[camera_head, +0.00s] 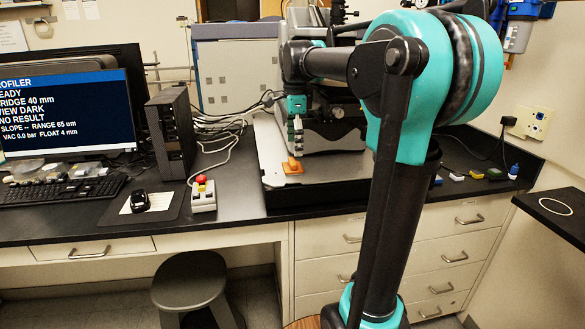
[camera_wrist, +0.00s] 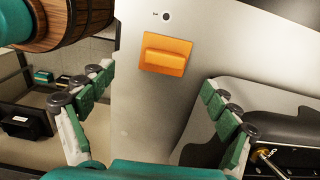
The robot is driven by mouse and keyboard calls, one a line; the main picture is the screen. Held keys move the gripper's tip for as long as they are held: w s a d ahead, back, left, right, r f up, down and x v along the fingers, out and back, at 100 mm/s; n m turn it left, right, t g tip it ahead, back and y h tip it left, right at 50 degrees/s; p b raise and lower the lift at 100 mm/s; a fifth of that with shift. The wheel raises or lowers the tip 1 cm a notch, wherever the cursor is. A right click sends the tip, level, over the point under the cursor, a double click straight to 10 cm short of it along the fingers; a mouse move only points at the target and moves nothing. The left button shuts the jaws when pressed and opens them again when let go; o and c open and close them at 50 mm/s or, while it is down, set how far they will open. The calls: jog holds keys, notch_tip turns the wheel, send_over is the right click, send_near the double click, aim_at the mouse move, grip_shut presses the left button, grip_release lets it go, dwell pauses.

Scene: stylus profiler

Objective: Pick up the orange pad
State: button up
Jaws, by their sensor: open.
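The orange pad (camera_head: 292,166) lies on the bare metal surface of the instrument's base, near its front left corner. In the wrist view the orange pad (camera_wrist: 165,54) shows as a squarish plate with a raised bar across it, above and between my fingers. My gripper (camera_wrist: 153,92) is open and empty, with its green-padded fingers spread wide on either side. In the head view my gripper (camera_head: 296,140) points down just above the pad. I cannot tell the exact gap between the fingertips and the pad.
The metal base plate (camera_head: 270,150) has its edge close to the pad. A control box (camera_head: 203,195) with a red button stands to the left, beside a mouse (camera_head: 140,200) and keyboard (camera_head: 62,190). Several small coloured blocks (camera_head: 476,174) lie at the right of the bench.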

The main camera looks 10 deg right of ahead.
aim_at(293, 161)
jog(key=shift+w+a+f, duration=0.15)
jog(key=shift+f, duration=1.45)
jog(key=shift+w+a+f, duration=0.1)
jog(key=shift+w+f, duration=0.05)
jog(key=shift+f, duration=1.4)
jog(key=shift+c, duration=0.6)
jog(key=c, duration=1.1)
jog(key=shift+r, duration=0.1)
notch_tip(293, 161, up, 20)
